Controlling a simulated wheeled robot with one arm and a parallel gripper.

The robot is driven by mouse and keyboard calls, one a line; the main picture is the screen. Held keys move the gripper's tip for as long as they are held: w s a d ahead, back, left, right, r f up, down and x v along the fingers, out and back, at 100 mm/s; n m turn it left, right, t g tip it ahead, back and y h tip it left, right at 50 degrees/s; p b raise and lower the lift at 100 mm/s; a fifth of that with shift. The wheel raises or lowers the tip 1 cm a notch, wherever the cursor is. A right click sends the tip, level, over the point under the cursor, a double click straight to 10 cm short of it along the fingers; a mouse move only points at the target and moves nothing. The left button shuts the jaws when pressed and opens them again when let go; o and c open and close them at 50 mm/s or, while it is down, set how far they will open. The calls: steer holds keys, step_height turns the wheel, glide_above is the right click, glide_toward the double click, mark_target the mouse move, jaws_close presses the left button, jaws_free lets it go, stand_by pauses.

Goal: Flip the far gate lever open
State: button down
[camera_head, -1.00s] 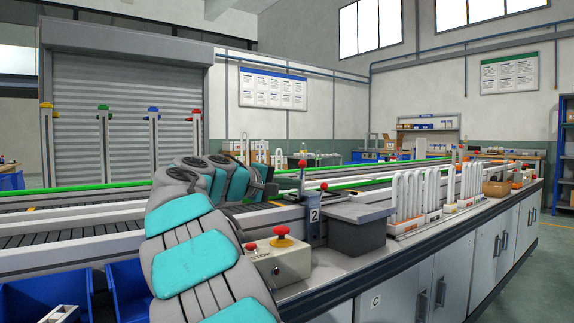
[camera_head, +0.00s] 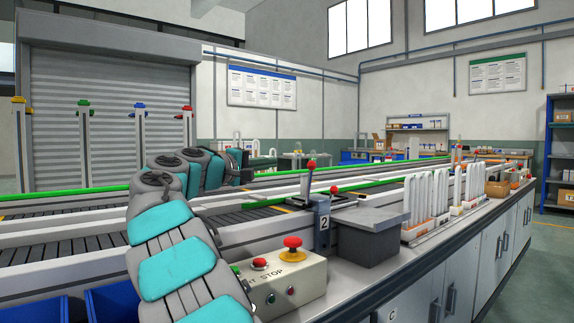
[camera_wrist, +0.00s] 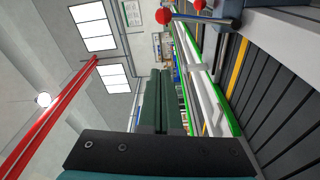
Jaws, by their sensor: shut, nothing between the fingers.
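Two levers with red ball knobs stand by the post marked 2 (camera_head: 323,224).
A control box (camera_head: 285,282) with a red stop button (camera_head: 292,244) stands beside my arm. A grey block (camera_head: 368,240) is right of the post. A rack of white U-shaped tubes (camera_head: 427,207) stands further right. Green-edged conveyor rails (camera_head: 390,180) run behind.

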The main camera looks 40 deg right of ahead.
steer(key=x, duration=1)
steer(key=shift+s+a+f, duration=0.15)
steer(key=shift+s, duration=0.5)
steer(key=shift+s+a+f, duration=0.15)
steer(key=shift+s, duration=0.5)
steer(key=shift+s+a+f, duration=0.1)
steer(key=shift+s+f, duration=0.05)
steer(key=shift+s, duration=0.55)
steer(key=shift+s+f+b, duration=0.1)
steer(key=shift+s+b, duration=0.05)
steer(key=shift+b, duration=0.3)
steer(key=shift+s+m+b, duration=0.25)
steer(key=shift+m+b, duration=0.05)
steer(key=shift+b, duration=0.2)
